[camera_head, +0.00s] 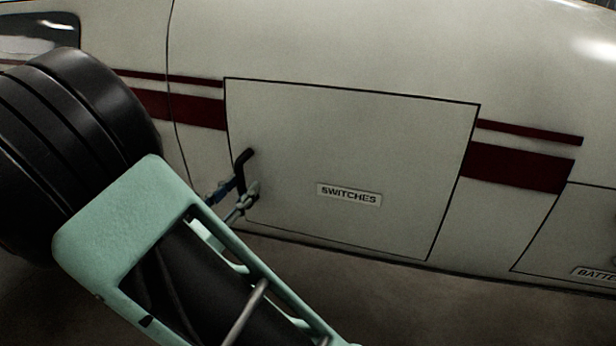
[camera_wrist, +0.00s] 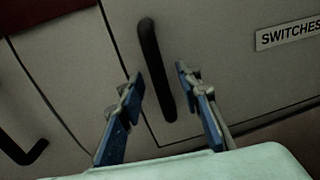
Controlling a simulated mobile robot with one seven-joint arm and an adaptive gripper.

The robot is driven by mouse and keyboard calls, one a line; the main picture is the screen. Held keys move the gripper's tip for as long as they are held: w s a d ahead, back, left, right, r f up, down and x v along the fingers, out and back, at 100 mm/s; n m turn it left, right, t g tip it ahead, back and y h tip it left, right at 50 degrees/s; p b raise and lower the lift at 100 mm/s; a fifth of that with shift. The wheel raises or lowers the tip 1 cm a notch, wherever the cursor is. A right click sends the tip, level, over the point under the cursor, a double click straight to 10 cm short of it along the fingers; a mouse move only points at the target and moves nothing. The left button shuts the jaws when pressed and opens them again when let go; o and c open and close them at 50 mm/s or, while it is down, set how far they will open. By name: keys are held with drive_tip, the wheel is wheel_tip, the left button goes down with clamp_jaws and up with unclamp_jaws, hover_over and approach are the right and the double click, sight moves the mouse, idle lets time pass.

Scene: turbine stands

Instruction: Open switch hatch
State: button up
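The switch hatch (camera_head: 350,150) is a pale rectangular panel with a dark outline and a "SWITCHES" label (camera_head: 349,195). It looks shut, flush with the white body around it. Its black bar handle (camera_head: 243,160) is at the lower left of the panel. The handle also shows in the wrist view (camera_wrist: 152,52), running down between my two blue-padded fingers. My gripper (camera_head: 237,193) is at the handle's lower part. In the wrist view my gripper (camera_wrist: 160,77) is open, with a gap visible on each side of the handle. Whether either finger touches it is unclear.
A second panel with a partly cut-off "BATTE" label (camera_head: 594,273) is at the right edge. Another black handle (camera_wrist: 22,150) shows at the lower left of the wrist view. Dark red stripes (camera_head: 515,166) cross the white body. Dark ground lies below.

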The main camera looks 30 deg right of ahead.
drive_tip(key=shift+p, duration=0.35)
idle(0.4)
clamp_jaws()
